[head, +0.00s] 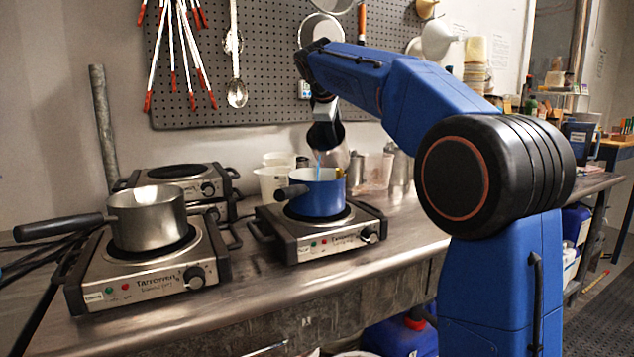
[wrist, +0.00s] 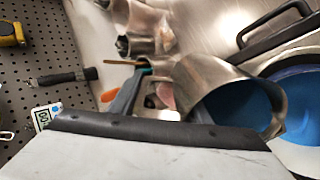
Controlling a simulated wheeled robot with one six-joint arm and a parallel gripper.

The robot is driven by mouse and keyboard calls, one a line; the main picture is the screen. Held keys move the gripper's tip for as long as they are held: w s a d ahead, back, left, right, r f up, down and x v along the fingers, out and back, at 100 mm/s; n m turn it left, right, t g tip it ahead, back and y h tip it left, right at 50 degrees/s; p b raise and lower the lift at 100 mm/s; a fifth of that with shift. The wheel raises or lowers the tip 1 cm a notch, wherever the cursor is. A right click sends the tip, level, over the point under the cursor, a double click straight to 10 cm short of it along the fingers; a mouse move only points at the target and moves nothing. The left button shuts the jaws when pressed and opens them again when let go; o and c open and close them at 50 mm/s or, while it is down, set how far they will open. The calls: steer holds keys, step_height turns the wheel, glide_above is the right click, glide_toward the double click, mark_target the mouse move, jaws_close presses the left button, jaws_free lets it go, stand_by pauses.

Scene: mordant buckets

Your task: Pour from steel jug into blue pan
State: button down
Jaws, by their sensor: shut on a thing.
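The blue pan (head: 322,196) sits on the middle hot plate, its dark handle pointing left. It shows at the right edge of the wrist view (wrist: 301,150) with blue inside. My gripper (head: 325,132) is above the pan, shut on the steel jug (head: 337,158). The jug is tilted over the pan, and a thin blue stream falls from its lip into the pan. In the wrist view the jug (wrist: 205,80) lies beside the pan's rim, with blue liquid inside. The gripper hides part of the jug in the head view, and the liquid level in the pan is hidden.
A steel saucepan (head: 146,220) stands on the left hot plate (head: 150,285); another hot plate (head: 177,172) is behind it. White and clear beakers (head: 272,183) and steel jugs (head: 399,170) stand behind the pan. A pegboard (head: 270,85) with hanging tools backs the bench.

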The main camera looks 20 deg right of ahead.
steer(key=shift+s+a+r+t+h+p, duration=0.15)
steer(key=shift+r+t+h+p, duration=0.1)
steer(key=shift+r+p, duration=0.25)
steer(key=shift+s+r+t+h+p, duration=0.15)
steer(key=shift+r+t+p, duration=0.15)
steer(key=shift+p, duration=0.25)
stand_by(2.4)
steer(key=shift+w+d+f+g+y, duration=0.15)
steer(key=shift+w+f+g+y, duration=0.05)
steer(key=shift+f+g, duration=0.2)
steer(key=shift+w+d+f+g+y, duration=0.1)
steer(key=shift+w+f+g+y, duration=0.15)
steer(key=shift+f, duration=0.25)
steer(key=shift+w+d+f+g+y, duration=0.2)
steer(key=shift+w+f+g+y, duration=0.2)
steer(key=shift+g, duration=0.2)
steer(key=shift+w+d+f+g+y, duration=0.1)
steer(key=shift+f+g+y, duration=0.1)
steer(key=shift+f, duration=0.3)
steer(key=shift+w+d+f+g+y, duration=0.1)
steer(key=shift+f+g+y, duration=0.1)
steer(key=shift+f, duration=0.25)
